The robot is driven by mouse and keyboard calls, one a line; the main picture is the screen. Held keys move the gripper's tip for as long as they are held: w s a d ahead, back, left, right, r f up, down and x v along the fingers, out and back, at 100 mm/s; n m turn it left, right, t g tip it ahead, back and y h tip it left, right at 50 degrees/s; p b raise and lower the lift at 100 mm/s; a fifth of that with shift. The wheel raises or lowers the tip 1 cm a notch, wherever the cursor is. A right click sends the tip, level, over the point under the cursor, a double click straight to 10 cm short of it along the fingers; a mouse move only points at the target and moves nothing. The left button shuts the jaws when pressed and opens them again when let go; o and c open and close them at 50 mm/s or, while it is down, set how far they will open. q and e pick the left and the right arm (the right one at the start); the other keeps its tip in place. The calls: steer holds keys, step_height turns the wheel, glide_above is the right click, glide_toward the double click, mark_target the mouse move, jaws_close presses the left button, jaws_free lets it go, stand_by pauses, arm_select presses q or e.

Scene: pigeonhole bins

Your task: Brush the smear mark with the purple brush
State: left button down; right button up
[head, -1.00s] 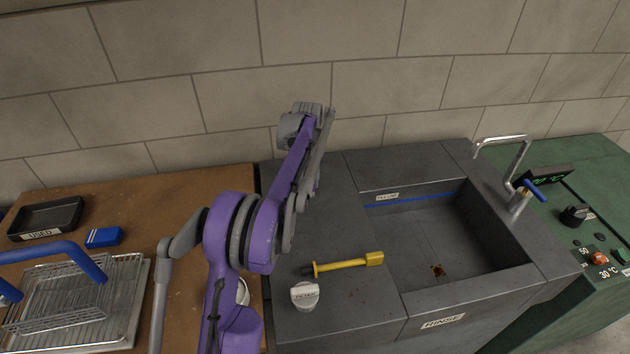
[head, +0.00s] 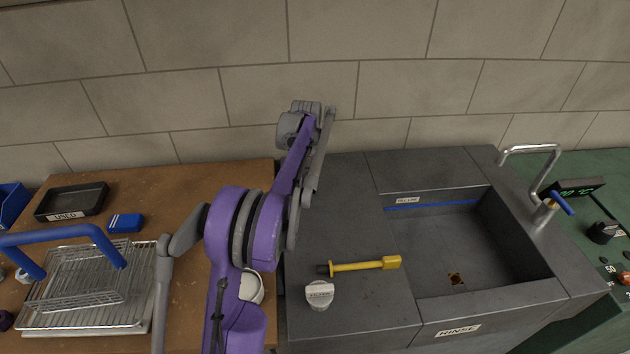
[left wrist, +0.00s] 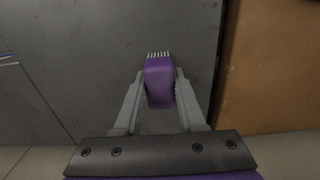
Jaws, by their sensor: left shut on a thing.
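My left gripper (left wrist: 160,90) is shut on the purple brush (left wrist: 160,83), with its pale bristles pointing away from me in the left wrist view. The brush is over the dark grey counter, near its edge with the brown wooden top; its height above the surface is unclear. In the head view my purple left arm reaches up over the counter, and its fingers and the brush are hidden. A small brown-black patch (head: 456,278) lies on the sink floor; I cannot tell whether it is the smear mark or a drain. My right gripper is not in view.
A yellow-handled tool (head: 365,265) and a pale round knob (head: 319,295) are on the grey counter (head: 345,225), left of the sink (head: 425,240). A tap (head: 540,190) stands at right. A wire rack (head: 85,285), black tray (head: 72,202) and blue block (head: 125,223) are on the wooden top.

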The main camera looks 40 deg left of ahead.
arm_select(q)
steer(key=shift+s+a, duration=0.3)
steer(key=shift+s, duration=0.05)
steer(key=shift+d+r, duration=0.1)
steer(key=shift+r, duration=0.1)
steer(key=shift+r+p, duration=0.6)
steer(key=shift+r, duration=0.2)
steer(key=shift+w, duration=0.1)
